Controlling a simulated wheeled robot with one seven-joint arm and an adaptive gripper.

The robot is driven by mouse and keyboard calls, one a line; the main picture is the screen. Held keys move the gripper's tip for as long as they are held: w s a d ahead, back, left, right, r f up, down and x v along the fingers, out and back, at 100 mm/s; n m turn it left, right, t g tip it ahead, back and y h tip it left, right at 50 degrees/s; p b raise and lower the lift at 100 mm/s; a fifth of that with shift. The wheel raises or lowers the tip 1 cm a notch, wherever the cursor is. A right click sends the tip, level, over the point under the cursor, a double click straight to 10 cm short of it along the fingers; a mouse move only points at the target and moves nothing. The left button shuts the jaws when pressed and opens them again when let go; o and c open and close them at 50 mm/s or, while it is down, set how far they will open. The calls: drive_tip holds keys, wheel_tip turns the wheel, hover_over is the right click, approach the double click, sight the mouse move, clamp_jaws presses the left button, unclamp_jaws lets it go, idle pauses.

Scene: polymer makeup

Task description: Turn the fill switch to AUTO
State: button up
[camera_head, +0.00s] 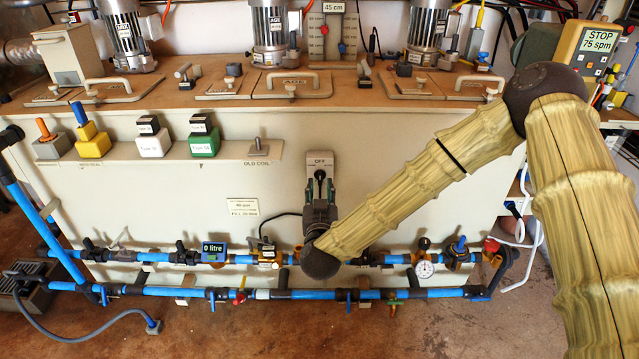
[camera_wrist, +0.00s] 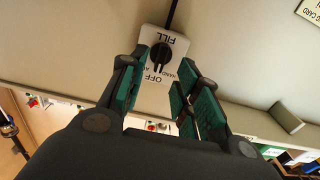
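The fill switch is a black rotary knob (camera_wrist: 160,55) on a white plate, mounted on the front of the pale tank. In the wrist view the plate appears upside down, with FILL, OFF and HAND readable and another label partly hidden by a finger. In the head view the switch plate (camera_head: 319,159) shows OFF at its top. My gripper (camera_wrist: 157,74) is open, its green-padded fingers apart on either side of the knob. I see no clear contact with it. In the head view my gripper (camera_head: 320,190) is just below the plate. The knob's exact pointing is hard to tell.
Blue pipes with valves (camera_head: 160,257) run along the tank's lower front. A shelf (camera_head: 240,155) with coloured switch boxes is to the left. A brown tank top (camera_head: 220,92) with lids and motors lies above. A black cable leaves the switch.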

sight(320, 180)
drive_tip(key=shift+w+b, duration=0.35)
drive_tip(key=shift+w, duration=2.2)
clamp_jaws()
